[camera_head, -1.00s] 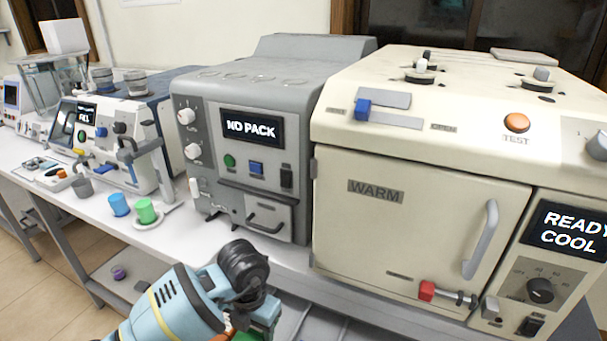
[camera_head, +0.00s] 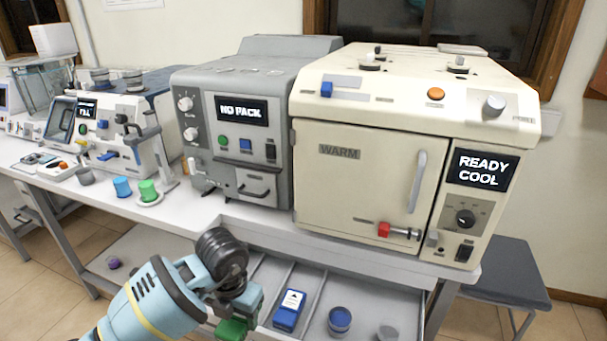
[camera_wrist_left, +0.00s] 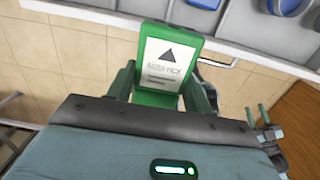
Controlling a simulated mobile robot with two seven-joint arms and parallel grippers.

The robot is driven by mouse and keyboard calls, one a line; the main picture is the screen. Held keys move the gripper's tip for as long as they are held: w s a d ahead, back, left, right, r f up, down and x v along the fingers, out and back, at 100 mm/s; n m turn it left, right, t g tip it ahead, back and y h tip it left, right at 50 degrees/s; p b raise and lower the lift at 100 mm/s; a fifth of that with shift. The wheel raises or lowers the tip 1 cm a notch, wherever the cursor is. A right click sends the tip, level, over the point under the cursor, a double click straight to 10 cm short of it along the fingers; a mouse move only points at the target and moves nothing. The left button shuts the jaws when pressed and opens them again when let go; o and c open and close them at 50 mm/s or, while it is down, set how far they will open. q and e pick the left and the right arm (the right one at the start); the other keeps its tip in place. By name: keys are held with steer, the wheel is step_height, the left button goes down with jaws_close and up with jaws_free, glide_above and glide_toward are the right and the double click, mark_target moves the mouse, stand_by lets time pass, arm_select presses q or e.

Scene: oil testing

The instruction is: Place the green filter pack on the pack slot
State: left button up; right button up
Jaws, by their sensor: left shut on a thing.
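My left gripper (camera_head: 240,318) is shut on the green filter pack (camera_head: 232,330), low in the head view in front of the bench drawer. In the left wrist view the green pack (camera_wrist_left: 168,62) stands between the two fingers, its white label with a black triangle facing the camera. The grey machine (camera_head: 243,55) on the bench reads "NO PACK" on its display (camera_head: 241,112). It has a small front panel with a dark handle (camera_head: 253,191). I cannot tell which part is the pack slot. My right gripper is not in view.
The open drawer (camera_head: 318,276) below the bench holds a blue pack (camera_head: 289,310) and a blue round container (camera_head: 339,320). A cream oven (camera_head: 360,180) reading "READY COOL" stands right of the grey machine. Blue (camera_head: 122,187) and green (camera_head: 148,190) cups stand at left on the bench.

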arm_select(q)
steer(key=shift+w+r, duration=0.45)
steer(key=shift+r, duration=0.25)
steer(key=shift+w+f, duration=0.15)
steer(key=shift+w, duration=0.05)
steer(key=shift+s+a+r+m, duration=0.3)
steer(key=shift+s+m, duration=0.05)
steer(key=shift+m, duration=0.55)
steer(key=s+a+r+m, duration=0.1)
steer(key=m, duration=0.3)
steer(key=s+a+r+m, duration=0.1)
steer(key=r+m, duration=0.1)
steer(key=m, duration=0.3)
steer(key=s+a+r+m, duration=0.1)
steer(key=m, duration=0.4)
steer(key=shift+s+a+r, duration=0.2)
steer(key=shift+s+a, duration=0.05)
steer(key=s+a+r+m, duration=0.2)
steer(key=s+m, duration=0.1)
steer(key=m, duration=0.5)
steer(key=s+a+r+m+g, duration=0.1)
steer(key=s+a+m, duration=0.1)
steer(key=m, duration=0.6)
steer(key=shift+s+r, duration=0.4)
steer(key=shift+s, duration=0.25)
